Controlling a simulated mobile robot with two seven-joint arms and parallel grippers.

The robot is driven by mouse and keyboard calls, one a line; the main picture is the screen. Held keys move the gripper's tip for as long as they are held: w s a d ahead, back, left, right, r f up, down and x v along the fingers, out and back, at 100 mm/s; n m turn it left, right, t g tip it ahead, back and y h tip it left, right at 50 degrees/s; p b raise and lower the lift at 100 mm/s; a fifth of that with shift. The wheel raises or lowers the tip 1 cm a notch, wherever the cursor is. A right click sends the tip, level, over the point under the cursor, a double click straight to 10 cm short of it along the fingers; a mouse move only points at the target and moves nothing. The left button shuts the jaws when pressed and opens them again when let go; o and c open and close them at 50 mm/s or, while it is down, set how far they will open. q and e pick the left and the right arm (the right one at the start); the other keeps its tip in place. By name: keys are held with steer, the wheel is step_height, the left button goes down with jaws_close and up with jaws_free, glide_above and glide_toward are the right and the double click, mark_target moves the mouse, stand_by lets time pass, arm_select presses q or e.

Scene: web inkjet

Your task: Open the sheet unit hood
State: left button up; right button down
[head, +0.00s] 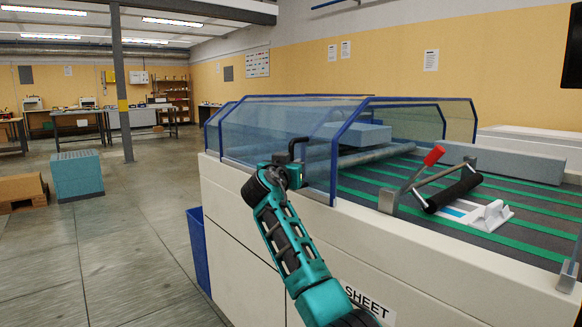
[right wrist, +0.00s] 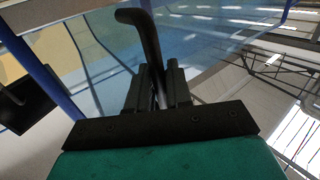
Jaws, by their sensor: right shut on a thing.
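The sheet unit hood (head: 265,130) is a clear blue-tinted cover with dark blue frame edges on the white sheet unit (head: 240,205). It covers the far left part of the unit, and the belts in front of it lie uncovered. My right gripper (head: 292,168) is at the hood's near side, shut on the black hood handle (head: 298,145). In the right wrist view the fingers (right wrist: 160,88) close around the bent black handle (right wrist: 146,38), with the blue pane behind. My left gripper is not in view.
Green-striped belts (head: 470,215) carry a black roller (head: 453,192) and a red-tipped lever (head: 430,160). A blue bin (head: 198,248) stands against the unit's left side. A teal crate (head: 78,176) and a pillar (head: 120,90) stand further left; the floor between is clear.

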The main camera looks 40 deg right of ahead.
steer(key=c, duration=1.2)
jaws_free()
steer(key=shift+a, duration=0.1)
arm_select(q)
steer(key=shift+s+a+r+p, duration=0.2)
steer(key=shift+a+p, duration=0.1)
steer(key=shift+p, duration=0.4)
arm_select(e)
steer(key=v, duration=1.2)
steer(key=shift+s+a, duration=0.25)
steer(key=shift+s, duration=0.1)
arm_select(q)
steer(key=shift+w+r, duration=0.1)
